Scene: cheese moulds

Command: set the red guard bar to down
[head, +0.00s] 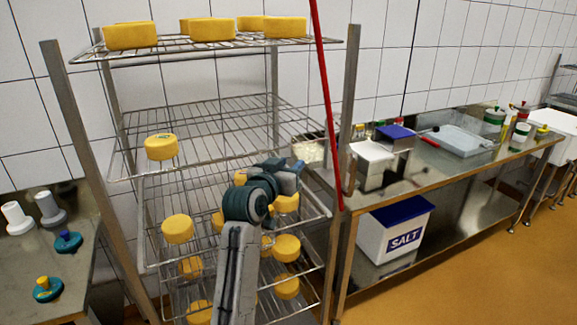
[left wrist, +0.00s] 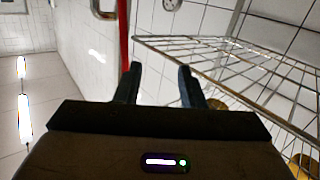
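The red guard bar (head: 324,90) stands nearly upright at the right side of the wire rack, close to the front right post. Its top runs out of the head view and its lower end is near the worktable's left edge. My left gripper (head: 294,168) is in front of the rack, to the left of the bar in the head view. In the left wrist view the bar (left wrist: 124,35) shows beyond the left finger. My left gripper (left wrist: 158,82) is open, with nothing between its fingers. My right gripper is in neither view.
The wire rack (head: 190,115) holds several yellow cheeses (head: 161,147) around my left arm. A steel worktable (head: 440,165) with containers stands at right, a salt bin (head: 395,230) beneath it. A smaller table (head: 25,262) stands at left.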

